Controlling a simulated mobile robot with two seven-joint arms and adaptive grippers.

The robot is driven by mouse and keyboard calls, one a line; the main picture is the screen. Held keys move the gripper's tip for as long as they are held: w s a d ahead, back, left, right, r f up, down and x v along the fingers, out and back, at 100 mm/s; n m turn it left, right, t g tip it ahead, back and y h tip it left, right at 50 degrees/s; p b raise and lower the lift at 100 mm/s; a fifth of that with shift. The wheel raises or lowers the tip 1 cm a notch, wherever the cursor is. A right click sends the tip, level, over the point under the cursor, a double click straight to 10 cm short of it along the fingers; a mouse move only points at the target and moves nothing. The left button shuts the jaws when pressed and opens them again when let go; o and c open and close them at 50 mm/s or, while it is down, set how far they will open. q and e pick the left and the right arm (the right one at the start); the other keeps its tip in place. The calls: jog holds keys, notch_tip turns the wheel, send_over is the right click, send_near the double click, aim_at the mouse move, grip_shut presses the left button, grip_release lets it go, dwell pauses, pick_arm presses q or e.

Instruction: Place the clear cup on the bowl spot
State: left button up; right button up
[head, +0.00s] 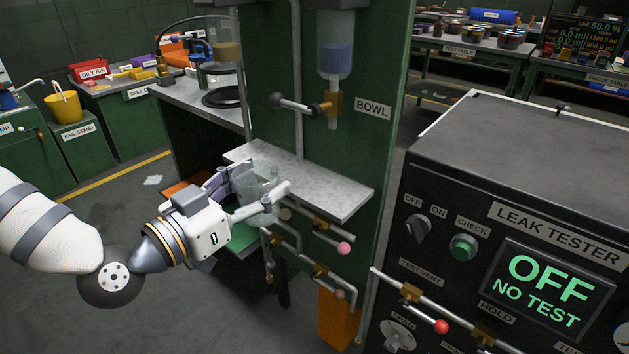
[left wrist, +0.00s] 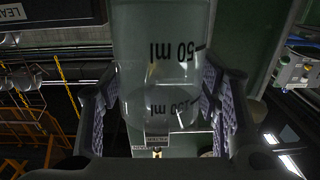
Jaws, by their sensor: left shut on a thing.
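The clear cup (head: 257,178) is between the fingers of my left gripper (head: 262,192), which is shut on it. In the left wrist view the cup (left wrist: 163,75) fills the middle, with upside-down ml marks, and the left gripper's finger pads (left wrist: 163,105) lie on both sides. In the head view the cup is at the front left edge of the grey metal shelf (head: 325,188) under the BOWL label (head: 372,108). I cannot tell whether its base touches the shelf. The gripper hides part of the cup. My right gripper is not in view.
A glass bowl with bluish liquid (head: 336,55) hangs above the shelf, with a valve and handle (head: 300,104) below it. Pipes with a pink knob (head: 344,248) run under the shelf. The leak tester (head: 520,210) stands to the right, reading OFF, NO TEST.

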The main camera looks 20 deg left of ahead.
pick_arm(q)
jog(key=shift+w+d+f, duration=0.2)
jog(key=shift+d, duration=0.15)
jog(key=b+x, duration=0.3)
jog(key=x, duration=1.3)
jog(key=shift+w+d, duration=0.25)
jog(key=shift+w, duration=0.1)
jog(key=f, duration=0.2)
jog(key=f+b, duration=0.1)
jog(key=shift+w+d+f, duration=0.1)
jog(key=shift+w+f, duration=0.15)
jog(key=shift+f, duration=0.1)
jog(key=shift+r, duration=0.2)
jog(key=shift+f, duration=0.25)
jog(key=o, duration=1.1)
jog(key=shift+o, duration=0.2)
jog(key=shift+r, duration=0.1)
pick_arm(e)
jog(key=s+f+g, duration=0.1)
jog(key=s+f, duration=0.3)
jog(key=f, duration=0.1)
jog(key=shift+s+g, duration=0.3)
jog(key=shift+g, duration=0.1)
pick_arm(q)
jog(key=shift+r, duration=0.1)
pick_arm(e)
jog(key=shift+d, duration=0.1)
